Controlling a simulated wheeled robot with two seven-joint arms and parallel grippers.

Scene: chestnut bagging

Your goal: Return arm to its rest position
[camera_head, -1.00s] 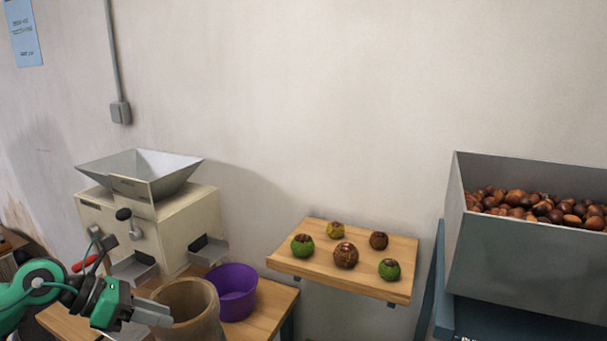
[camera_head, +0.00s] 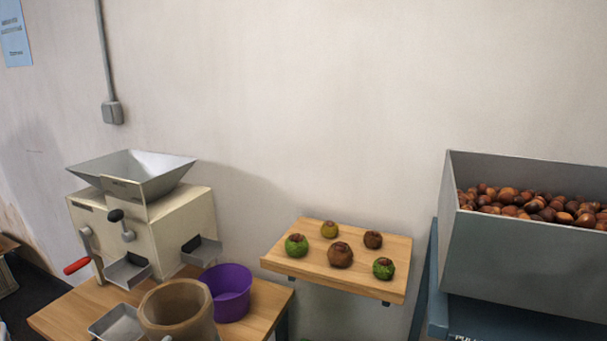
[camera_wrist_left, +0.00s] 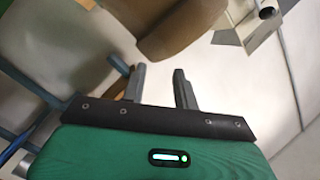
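My left gripper (camera_wrist_left: 159,82) shows in the left wrist view. Its two grey fingers stand apart with nothing between them. In the head view my left arm is no longer in sight near the table, and its surroundings in the wrist view are tilted. The brown wooden vessel (camera_head: 166,322) and a purple bowl (camera_head: 230,292) stand on the wooden table (camera_head: 62,318). My right gripper is in neither view.
A cream machine (camera_head: 160,228) with a grey hopper and red-handled crank stands on the table. A shelf (camera_head: 345,259) holds several round fruits. A grey bin (camera_head: 520,268) of chestnuts stands at right. In the wrist view, brown and beige shapes lie beyond the fingers.

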